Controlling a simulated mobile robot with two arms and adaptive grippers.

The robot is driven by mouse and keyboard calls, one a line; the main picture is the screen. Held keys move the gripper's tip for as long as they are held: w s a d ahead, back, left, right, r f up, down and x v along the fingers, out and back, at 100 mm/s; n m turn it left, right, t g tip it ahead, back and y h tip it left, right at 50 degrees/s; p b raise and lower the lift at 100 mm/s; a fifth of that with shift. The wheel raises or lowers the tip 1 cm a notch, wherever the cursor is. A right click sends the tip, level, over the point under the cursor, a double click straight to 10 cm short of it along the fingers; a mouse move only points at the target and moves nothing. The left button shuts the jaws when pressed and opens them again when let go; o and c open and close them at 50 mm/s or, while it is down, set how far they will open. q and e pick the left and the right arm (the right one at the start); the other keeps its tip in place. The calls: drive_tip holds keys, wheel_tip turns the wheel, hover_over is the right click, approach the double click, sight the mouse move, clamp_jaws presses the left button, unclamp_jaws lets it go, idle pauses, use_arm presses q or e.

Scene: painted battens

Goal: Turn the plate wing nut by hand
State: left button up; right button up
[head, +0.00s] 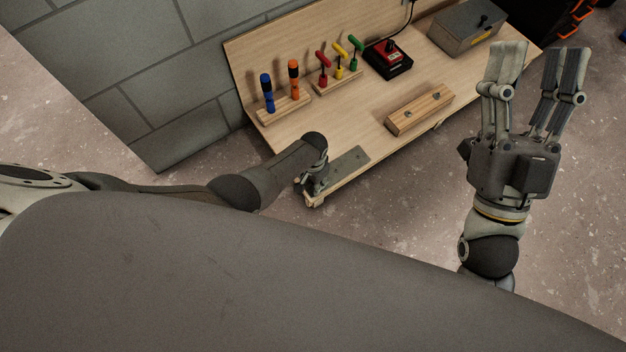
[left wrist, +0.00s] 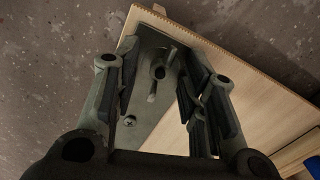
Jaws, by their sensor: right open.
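A grey metal plate (head: 349,160) lies on the near left corner of the wooden bench. In the left wrist view the plate (left wrist: 150,135) carries a wing nut (left wrist: 158,73) near the bench corner and a cross-head screw (left wrist: 130,122) nearer my wrist. My left gripper (head: 314,183) points down over this end of the plate and hides the wing nut in the head view. In the left wrist view its fingers (left wrist: 160,84) are apart, on either side of the wing nut, with visible gaps. My right gripper (head: 530,70) is open and empty, raised right of the bench.
On the bench (head: 345,115) are a rack of screwdrivers (head: 285,108), a rack of coloured-handled tools (head: 338,82), a black-and-red device (head: 388,57), a wooden block with two dark fittings (head: 420,108) and a grey metal box (head: 466,28). A block wall stands at left.

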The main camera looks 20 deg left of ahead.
use_arm(q)
drive_tip(key=shift+r, duration=0.1)
wheel_tip(320, 180, up, 12)
idle(1.0)
drive_tip(key=shift+w, duration=0.1)
idle(0.4)
